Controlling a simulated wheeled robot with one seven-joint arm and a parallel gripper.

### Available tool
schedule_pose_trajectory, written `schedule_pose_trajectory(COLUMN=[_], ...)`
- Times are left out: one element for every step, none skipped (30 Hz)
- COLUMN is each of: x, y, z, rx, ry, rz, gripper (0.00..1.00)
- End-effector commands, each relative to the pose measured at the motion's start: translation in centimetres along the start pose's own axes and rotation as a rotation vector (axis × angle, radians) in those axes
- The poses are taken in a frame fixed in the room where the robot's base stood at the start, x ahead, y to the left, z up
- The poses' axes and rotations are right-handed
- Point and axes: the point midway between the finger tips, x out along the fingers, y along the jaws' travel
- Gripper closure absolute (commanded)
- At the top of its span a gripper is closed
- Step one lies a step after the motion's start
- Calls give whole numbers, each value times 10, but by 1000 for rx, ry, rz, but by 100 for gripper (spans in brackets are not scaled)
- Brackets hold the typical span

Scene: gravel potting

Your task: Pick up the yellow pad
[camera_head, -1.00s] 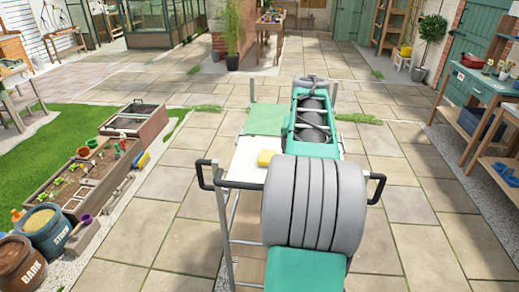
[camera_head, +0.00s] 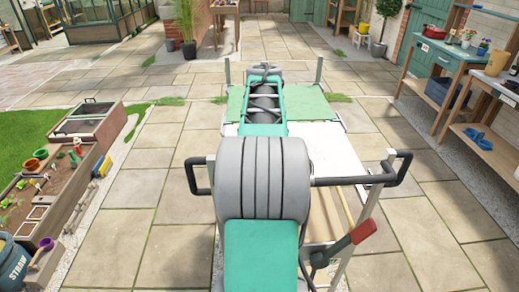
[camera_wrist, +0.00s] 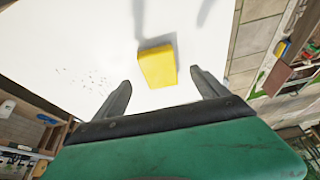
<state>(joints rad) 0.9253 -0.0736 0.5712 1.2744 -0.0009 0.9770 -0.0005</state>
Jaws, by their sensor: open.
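The yellow pad (camera_wrist: 158,67) is a small block lying on a white surface (camera_wrist: 70,50) in the wrist view. A short shadow falls along its upper edge. My gripper (camera_wrist: 163,88) is open and empty, with its two dark fingers spread on either side below the pad. The pad lies just beyond the fingertips, roughly between them and nearer the right one. In the head view my arm hides the pad, and my gripper cannot be made out there. The white top of the cart (camera_head: 355,160) shows to the right of my arm.
A green mat (camera_head: 308,103) covers the cart's far end. Planter boxes (camera_head: 45,195) stand left and a workbench (camera_head: 450,65) right. Paving between is clear.

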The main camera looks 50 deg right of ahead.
Motion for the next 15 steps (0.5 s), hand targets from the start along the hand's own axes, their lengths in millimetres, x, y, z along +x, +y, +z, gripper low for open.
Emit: schedule_pose_trajectory(x=[6,10,15,19,24,31,37,43,50,54,57,60,62,62,62], y=[0,0,0,0,0,0,0,0,0,0,-1,-1,-1,-1,-1], z=[-1,-1,-2,-3,-4,-5,-6,-7,-7,-7,-6,-6,-6,-6,-6], rx=[0,-1,-1,-2,-2,-3,-3,-3,-4,-4,-4,-4,-4,-4,-4], ry=[-2,-3,-3,-2,-3,-4,-4,-5,-2,-2,-3,-2,0,0,1], rz=[0,0,-1,-1,-1,-1,-1,-1,-2,-2,-2,-2,-2,-2,-2], gripper=[16,16,16,16,16,16,16,16,16,16,16,16,16,16,16])
